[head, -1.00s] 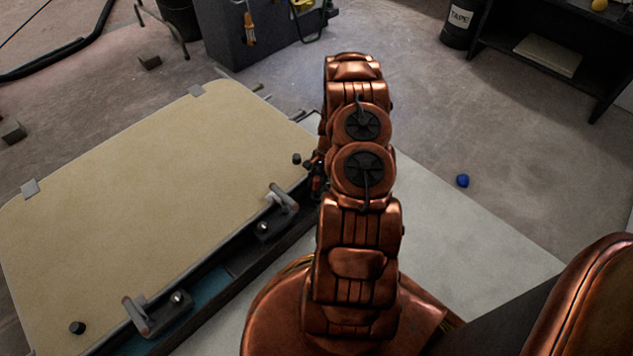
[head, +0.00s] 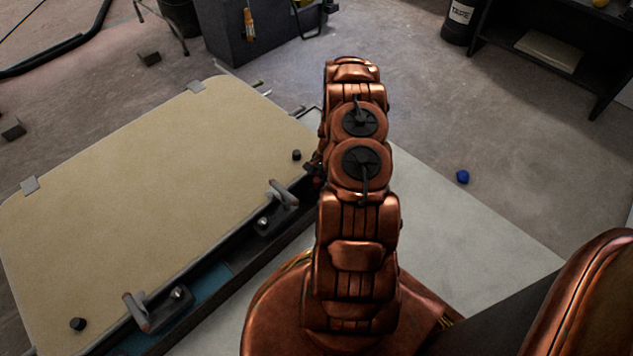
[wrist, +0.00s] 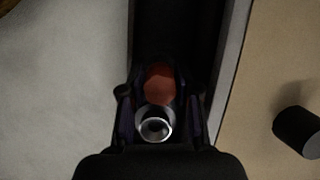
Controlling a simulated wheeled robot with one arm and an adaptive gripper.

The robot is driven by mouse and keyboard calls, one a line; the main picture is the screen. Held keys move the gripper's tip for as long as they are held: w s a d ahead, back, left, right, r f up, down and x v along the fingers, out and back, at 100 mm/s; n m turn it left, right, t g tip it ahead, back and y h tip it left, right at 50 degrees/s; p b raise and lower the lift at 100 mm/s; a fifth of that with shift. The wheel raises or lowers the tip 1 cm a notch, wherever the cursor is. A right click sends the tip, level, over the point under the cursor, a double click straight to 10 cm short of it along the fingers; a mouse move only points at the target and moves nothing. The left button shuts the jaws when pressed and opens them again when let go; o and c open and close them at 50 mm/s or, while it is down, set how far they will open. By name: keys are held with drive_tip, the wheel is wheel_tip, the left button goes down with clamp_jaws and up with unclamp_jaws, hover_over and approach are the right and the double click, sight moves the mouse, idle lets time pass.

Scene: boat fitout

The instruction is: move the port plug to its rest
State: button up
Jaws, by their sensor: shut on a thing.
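My gripper (wrist: 158,108) shows in the wrist view with its dark fingers closed in from both sides. Between them are a reddish six-sided piece (wrist: 160,84) and a bright silver ring (wrist: 155,128). I take these to be the held port plug, but cannot tell how the two parts join. They show over a long dark channel beside the pale panel (wrist: 285,65). In the head view my copper arm hides most of the gripper and the plug. The plug's rest cannot be made out with certainty.
The tan panel (head: 130,210) carries black knobs at its right (head: 296,155) and lower left (head: 77,324). Two upright handles (head: 284,194) (head: 137,312) stand along its near edge.

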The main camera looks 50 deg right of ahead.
drive_tip(key=shift+f, duration=0.95)
drive_tip(key=o, duration=1.1)
drive_tip(key=shift+o, duration=0.2)
drive_tip(key=shift+w+d+r, duration=0.1)
drive_tip(key=shift+r, duration=0.05)
drive_tip(key=v, duration=1.1)
drive_tip(key=shift+r, duration=0.35)
drive_tip(key=shift+r, duration=0.1)
